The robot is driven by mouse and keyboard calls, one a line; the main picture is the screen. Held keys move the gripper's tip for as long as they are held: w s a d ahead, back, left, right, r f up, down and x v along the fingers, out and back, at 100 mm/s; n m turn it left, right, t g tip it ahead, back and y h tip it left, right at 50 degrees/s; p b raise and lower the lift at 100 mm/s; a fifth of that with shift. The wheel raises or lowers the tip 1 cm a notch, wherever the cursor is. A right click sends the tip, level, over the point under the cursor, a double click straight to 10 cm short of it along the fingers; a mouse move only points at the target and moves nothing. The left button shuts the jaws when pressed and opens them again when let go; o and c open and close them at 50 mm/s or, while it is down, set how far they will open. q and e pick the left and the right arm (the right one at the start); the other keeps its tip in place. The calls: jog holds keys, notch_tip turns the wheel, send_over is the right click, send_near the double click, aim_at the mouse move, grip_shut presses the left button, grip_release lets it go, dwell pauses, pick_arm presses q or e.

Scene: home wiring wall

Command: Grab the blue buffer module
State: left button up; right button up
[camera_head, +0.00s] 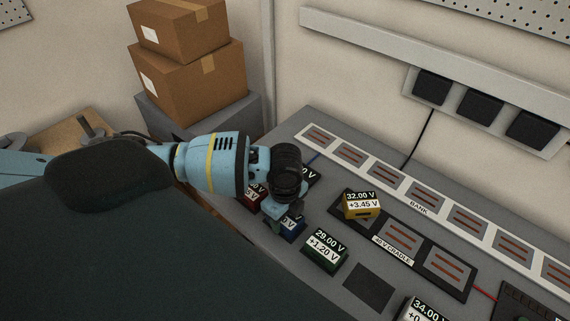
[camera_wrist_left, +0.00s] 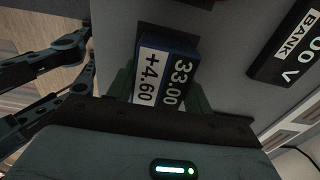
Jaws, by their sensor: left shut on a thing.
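The blue buffer module (camera_wrist_left: 165,74), labelled 33.00 and +4.60, sits between the fingers of my left gripper (camera_wrist_left: 160,92) in the left wrist view. The fingers are shut on its two sides. In the head view my left gripper (camera_head: 284,214) points down at the grey bench, and the module (camera_head: 292,226) is partly hidden beneath it. I cannot tell whether the module is clear of the bench. At the left of the wrist view my right gripper (camera_wrist_left: 88,52) shows dark, with its fingers apart and nothing between them.
A green module (camera_head: 325,250) stands close to the right, and a red module (camera_head: 250,198) close to the left. The white bank strip (camera_head: 418,207) runs behind. Cardboard boxes (camera_head: 200,80) stand at the back left.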

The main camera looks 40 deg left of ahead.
pick_arm(q)
jog(key=shift+r, duration=0.15)
jog(key=shift+r, duration=0.65)
notch_tip(320, 180, up, 2)
jog(key=shift+r, duration=0.15)
jog(key=s+d, duration=0.2)
jog(key=s, duration=0.2)
jog(key=s+d, duration=0.2)
jog(key=s, duration=0.3)
jog(key=s+d+r+p, duration=0.1)
jog(key=s+d, duration=0.2)
jog(key=s, duration=0.2)
jog(key=shift+s, duration=0.25)
pick_arm(e)
jog(key=shift+w+r, duration=0.45)
jog(key=shift+r, duration=0.35)
